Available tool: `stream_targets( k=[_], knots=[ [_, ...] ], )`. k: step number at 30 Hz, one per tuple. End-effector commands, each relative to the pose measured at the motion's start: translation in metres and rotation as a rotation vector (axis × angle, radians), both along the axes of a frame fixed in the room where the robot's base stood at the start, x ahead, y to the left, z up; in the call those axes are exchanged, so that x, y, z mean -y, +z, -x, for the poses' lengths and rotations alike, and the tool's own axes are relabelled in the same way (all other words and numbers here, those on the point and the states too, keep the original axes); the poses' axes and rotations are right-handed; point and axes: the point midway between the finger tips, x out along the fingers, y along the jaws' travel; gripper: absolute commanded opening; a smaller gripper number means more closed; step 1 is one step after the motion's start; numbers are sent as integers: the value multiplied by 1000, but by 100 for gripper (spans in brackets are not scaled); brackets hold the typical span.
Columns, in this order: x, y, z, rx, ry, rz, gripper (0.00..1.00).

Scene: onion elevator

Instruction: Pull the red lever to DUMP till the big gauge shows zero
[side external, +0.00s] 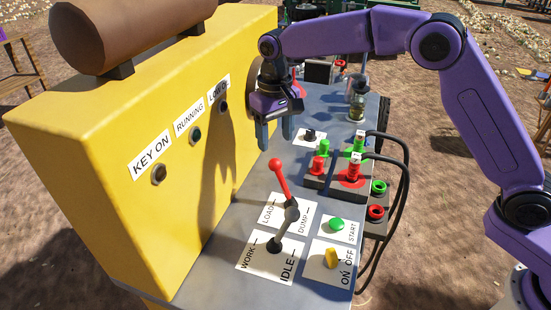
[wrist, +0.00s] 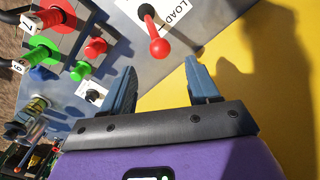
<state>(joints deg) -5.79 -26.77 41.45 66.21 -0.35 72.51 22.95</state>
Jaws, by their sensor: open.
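The red lever (side external: 281,182) with its ball knob rises from a LOAD/DUMP plate (side external: 270,213) and leans toward the upper left. I cannot tell its exact setting. In the wrist view, the red lever (wrist: 157,42) shows ahead of the fingers beside the word LOAD. My gripper (side external: 275,133) is open and empty, above the console beyond the lever, close to the yellow panel. In the wrist view, both fingers of my gripper (wrist: 161,67) are apart with nothing between them. No big gauge face can be made out.
A grey lever (side external: 284,232) stands on the WORK/IDLE plate, close to the red one. A green START button (side external: 336,224), a yellow switch (side external: 331,258) and red and green plugs with black cables (side external: 402,190) lie right. The yellow panel (side external: 190,215) borders the left.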

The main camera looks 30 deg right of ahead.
Motion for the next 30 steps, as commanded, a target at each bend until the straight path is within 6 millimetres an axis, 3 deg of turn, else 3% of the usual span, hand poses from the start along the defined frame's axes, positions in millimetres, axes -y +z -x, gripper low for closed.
stream_targets(
  k=[6, 12, 25, 26, 30],
  knots=[
    [1, -41, 1, -3, -1, 1, 60],
    [1, -65, 0, -2, -1, 1, 60],
    [1, -74, 0, 1, 0, 0, 60],
    [1, -74, 0, 1, 0, 0, 57],
    [1, -73, 0, 1, 0, 0, 12]
  ],
)
